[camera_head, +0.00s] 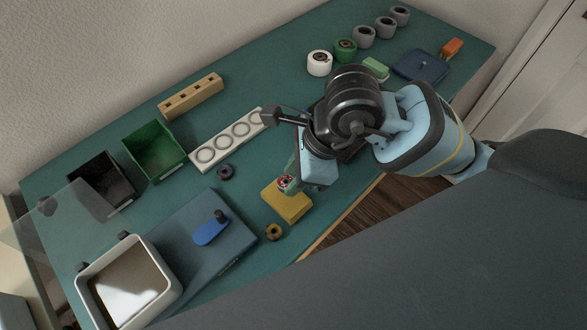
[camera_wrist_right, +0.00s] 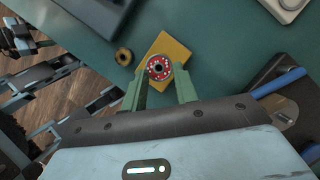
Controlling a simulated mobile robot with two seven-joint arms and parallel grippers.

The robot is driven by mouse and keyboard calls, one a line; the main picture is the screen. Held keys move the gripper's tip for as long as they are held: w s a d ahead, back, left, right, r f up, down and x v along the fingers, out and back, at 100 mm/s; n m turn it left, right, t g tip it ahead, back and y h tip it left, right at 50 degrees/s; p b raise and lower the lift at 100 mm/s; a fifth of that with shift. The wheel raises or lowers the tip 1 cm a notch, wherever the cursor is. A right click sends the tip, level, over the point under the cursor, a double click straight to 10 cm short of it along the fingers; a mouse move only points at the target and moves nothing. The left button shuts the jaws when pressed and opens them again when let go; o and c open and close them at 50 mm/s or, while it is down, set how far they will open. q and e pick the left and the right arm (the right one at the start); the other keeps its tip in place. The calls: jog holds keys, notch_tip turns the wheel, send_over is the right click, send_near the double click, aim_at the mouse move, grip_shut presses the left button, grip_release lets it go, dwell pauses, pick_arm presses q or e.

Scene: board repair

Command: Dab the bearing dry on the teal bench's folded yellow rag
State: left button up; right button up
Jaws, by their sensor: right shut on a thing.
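The bearing (camera_wrist_right: 159,68) is a small ring with a red face and pale balls around a dark centre. My right gripper (camera_wrist_right: 160,88) is shut on it, with a green finger at each side. In the head view the bearing (camera_head: 284,182) shows at the upper left part of the folded yellow rag (camera_head: 290,205). The rag also shows in the right wrist view (camera_wrist_right: 178,50), behind the bearing. I cannot tell whether the bearing touches the rag. The teal bench (camera_head: 275,145) lies under everything.
A brass-coloured ring (camera_head: 274,232) lies near the rag's front edge, and a dark ring (camera_head: 225,172) lies to its left. A white strip with rings (camera_head: 228,141), a green bin (camera_head: 154,151), a blue panel (camera_head: 180,235) and a white-rimmed tray (camera_head: 130,282) stand left. Several wheels line the back right.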

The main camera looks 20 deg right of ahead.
jog(key=shift+f+b, duration=0.95)
jog(key=shift+f, duration=0.9)
jog(key=shift+f+b, duration=0.35)
jog(key=shift+b, duration=0.15)
jog(key=shift+s+f, duration=0.1)
jog(key=shift+f, duration=0.1)
dwell(1.0)
dwell(0.6)
